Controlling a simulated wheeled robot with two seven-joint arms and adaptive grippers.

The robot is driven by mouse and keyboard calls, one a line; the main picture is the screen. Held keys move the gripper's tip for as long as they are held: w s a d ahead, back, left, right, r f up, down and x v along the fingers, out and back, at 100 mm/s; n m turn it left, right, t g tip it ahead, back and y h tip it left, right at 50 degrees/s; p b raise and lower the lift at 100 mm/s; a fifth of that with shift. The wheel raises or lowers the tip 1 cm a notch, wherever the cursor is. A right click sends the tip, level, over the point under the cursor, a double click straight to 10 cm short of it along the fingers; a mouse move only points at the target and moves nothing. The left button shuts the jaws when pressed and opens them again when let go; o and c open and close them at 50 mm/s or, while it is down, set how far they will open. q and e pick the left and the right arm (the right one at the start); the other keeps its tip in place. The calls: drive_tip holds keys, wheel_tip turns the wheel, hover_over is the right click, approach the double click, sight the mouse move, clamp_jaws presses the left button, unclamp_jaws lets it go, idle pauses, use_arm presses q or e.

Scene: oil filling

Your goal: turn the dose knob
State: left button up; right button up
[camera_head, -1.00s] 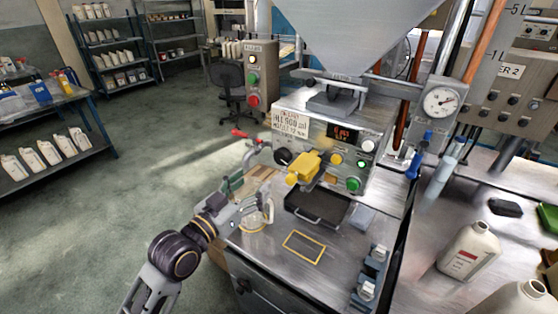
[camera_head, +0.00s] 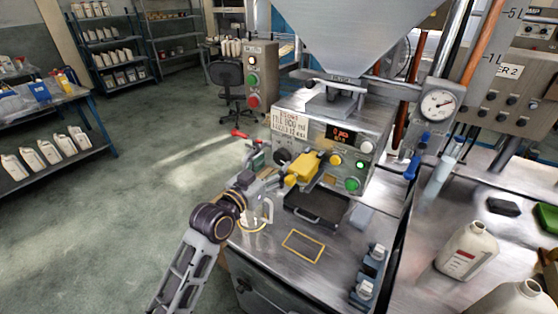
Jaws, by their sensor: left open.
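The filling machine (camera_head: 375,140) stands in the middle, with a black round knob (camera_head: 283,156) at the left of its front panel, under a paper label (camera_head: 289,123). This looks like the dose knob. My left gripper (camera_head: 272,178) is open, just below and left of the knob in the picture. Its fingers overlap the grey fittings there, so I cannot tell whether they touch anything. The knob is still partly visible above the gripper. My right gripper is not in view.
A yellow block-shaped part (camera_head: 303,167) juts out right of the knob. A red-handled lever (camera_head: 240,134) is at the left. A clear jug (camera_head: 262,213) stands below the gripper, and a black tray (camera_head: 315,208) lies in front. White bottles (camera_head: 467,250) stand at right.

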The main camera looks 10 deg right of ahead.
sight(280, 160)
use_arm(q)
drive_tip(key=shift+x, duration=1.75)
drive_tip(key=shift+d, duration=0.15)
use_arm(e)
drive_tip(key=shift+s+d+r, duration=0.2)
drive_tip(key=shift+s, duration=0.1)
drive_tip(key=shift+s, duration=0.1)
